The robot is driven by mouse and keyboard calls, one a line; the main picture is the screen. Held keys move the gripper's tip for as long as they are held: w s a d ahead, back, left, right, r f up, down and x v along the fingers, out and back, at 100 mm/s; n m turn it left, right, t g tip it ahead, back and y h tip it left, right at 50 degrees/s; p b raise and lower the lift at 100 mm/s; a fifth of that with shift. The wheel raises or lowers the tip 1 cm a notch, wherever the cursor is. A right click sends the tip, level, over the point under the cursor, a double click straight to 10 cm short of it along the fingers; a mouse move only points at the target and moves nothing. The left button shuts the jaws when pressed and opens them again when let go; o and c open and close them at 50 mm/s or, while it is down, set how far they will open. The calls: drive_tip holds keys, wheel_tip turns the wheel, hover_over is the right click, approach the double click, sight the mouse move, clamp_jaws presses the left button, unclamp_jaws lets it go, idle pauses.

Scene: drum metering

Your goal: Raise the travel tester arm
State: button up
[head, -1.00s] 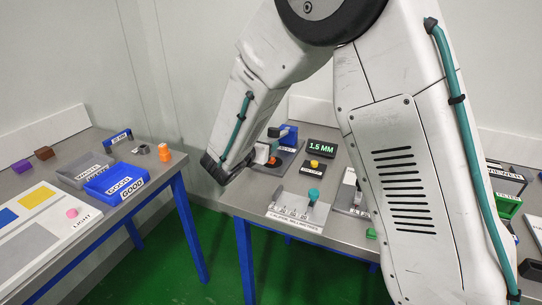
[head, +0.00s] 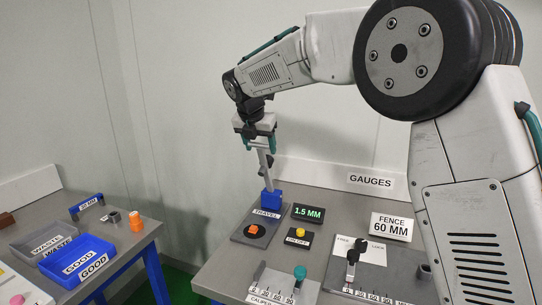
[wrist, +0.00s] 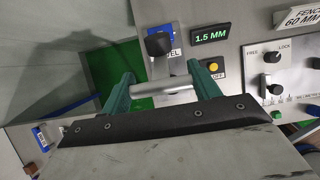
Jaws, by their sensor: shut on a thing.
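The travel tester stands on the bench with its blue block (head: 271,198) on a dark plate (head: 240,236) labelled TRAVEL. Its grey arm (head: 264,166) stands steeply up from the block, leaning slightly left. My gripper (head: 259,140) is shut on the upper end of this arm. In the wrist view, the teal fingers of my gripper (wrist: 163,88) close on the two ends of a silver bar (wrist: 168,89). An orange part (head: 254,229) sits on the round black spot of the plate, clear of the arm.
A display reading 1.5 MM (head: 308,213) and a yellow button (head: 299,232) stand right of the tester. A caliper stand (head: 270,284) and a FREE/LOCK panel (head: 370,255) are nearer and right. Blue GOOD tray (head: 78,262) lies on the left table.

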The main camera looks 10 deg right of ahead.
drive_tip(key=shift+w+d+r, duration=0.25)
drive_tip(key=shift+w+r, duration=0.05)
drive_tip(key=shift+w, duration=0.3)
drive_tip(key=shift+w+d+r, duration=0.25)
drive_tip(key=shift+w, duration=0.35)
drive_tip(key=o, duration=1.4)
drive_tip(key=v, duration=0.7)
drive_tip(key=shift+s+r, duration=0.15)
drive_tip(key=shift+r, duration=0.15)
